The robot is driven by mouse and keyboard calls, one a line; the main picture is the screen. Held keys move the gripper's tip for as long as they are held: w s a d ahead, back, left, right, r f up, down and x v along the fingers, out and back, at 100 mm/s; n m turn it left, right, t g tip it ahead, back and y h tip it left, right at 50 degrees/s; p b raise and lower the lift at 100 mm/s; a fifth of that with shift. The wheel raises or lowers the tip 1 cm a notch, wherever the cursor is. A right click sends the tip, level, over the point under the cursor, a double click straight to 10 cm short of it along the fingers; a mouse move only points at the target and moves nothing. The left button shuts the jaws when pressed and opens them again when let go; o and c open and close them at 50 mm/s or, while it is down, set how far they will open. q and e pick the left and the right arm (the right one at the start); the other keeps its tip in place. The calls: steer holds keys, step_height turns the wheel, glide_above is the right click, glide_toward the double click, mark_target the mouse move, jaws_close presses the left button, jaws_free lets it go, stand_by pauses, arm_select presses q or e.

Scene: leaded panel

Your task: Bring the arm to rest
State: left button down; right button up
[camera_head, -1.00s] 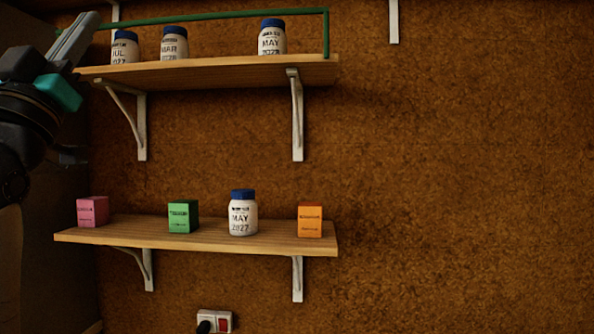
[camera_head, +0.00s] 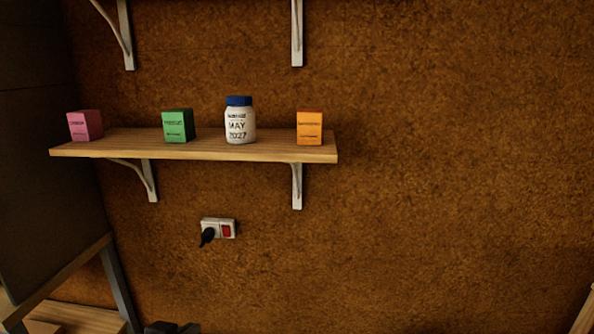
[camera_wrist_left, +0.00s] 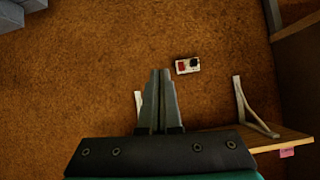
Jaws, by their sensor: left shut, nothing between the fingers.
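My left gripper (camera_wrist_left: 159,72) shows in the left wrist view with its two grey fingers together and nothing between them. My right gripper is in neither view.
In the head view a wooden shelf (camera_head: 200,151) holds a pink box (camera_head: 85,126), a green box (camera_head: 178,126), a blue-lidded May 2027 jar (camera_head: 240,121) and an orange box (camera_head: 309,127).

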arm_select(q)
steer(key=s+d+f+g, duration=0.1)
steer(key=s+f+g, duration=0.3)
steer(key=s+f, duration=0.5)
steer(key=s+d+f+g, duration=0.1)
steer(key=s+f+g, duration=0.35)
steer(key=s, duration=0.85)
step_height(320, 180, down, 24)
steer(key=s+b, duration=0.1)
steer(key=s+a+f+g+b, duration=0.1)
steer(key=s+a+f+g, duration=0.1)
steer(key=s+f, duration=1.3)
steer(key=shift+s+a+m+y, duration=0.3)
steer(key=shift+s+a+m, duration=0.1)
steer(key=shift+s, duration=0.1)
